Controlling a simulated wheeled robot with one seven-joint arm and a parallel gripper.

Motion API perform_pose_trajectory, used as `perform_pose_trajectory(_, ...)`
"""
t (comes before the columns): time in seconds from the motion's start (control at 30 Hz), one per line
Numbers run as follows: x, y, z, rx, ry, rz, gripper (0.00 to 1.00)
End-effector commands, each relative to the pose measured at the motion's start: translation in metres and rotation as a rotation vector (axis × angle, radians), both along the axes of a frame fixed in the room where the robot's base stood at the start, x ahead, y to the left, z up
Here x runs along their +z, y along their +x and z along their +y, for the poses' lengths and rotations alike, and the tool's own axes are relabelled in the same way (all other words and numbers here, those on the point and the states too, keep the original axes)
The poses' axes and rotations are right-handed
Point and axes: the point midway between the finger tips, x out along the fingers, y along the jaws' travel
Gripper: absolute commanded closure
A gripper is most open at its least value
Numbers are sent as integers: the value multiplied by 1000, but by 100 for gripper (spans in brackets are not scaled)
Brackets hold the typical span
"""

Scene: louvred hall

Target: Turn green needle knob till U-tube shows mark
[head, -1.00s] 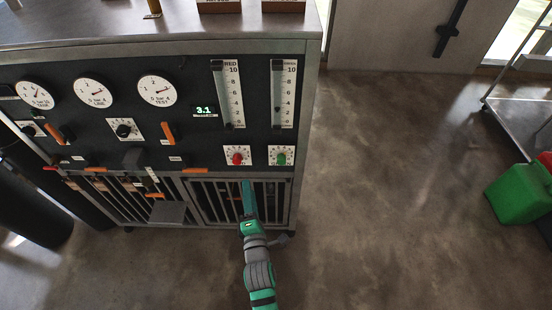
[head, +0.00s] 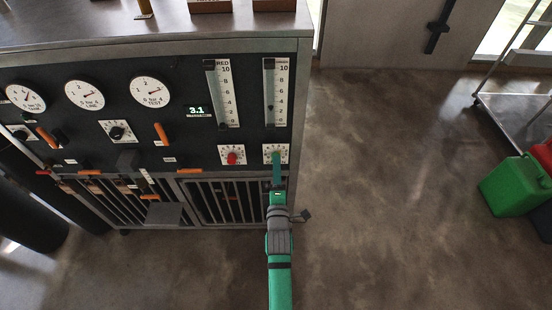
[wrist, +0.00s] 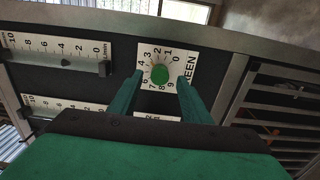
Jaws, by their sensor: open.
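The green needle knob (wrist: 160,74) sits on a white numbered dial plate in the wrist view, between and just beyond my open fingertips. The green scale tube (head: 270,92) stands above the knob, with a dark marker a little above 2. The wrist view shows this scale (wrist: 65,63) sideways.
A red knob (head: 232,158) and the red scale tube (head: 224,93) are left of the green ones. Gauges (head: 85,95) and a 3.1 display (head: 199,110) are further left. Barred doors (head: 225,203) lie below. Floor to the right is clear up to a green can (head: 514,185).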

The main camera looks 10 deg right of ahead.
Motion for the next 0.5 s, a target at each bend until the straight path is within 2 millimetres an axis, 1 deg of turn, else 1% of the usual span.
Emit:
perform_pose_trajectory(0.03, 1, 7, -1, 0, 1, -1, 56)
perform_pose_trajectory(0.2, 1, 27, -5, 0, 1, -1, 56)
perform_pose_trajectory(0.33, 0, 27, -4, 2, 0, 0, 56)
perform_pose_trajectory(0.5, 0, 33, -3, 4, 0, -1, 56)
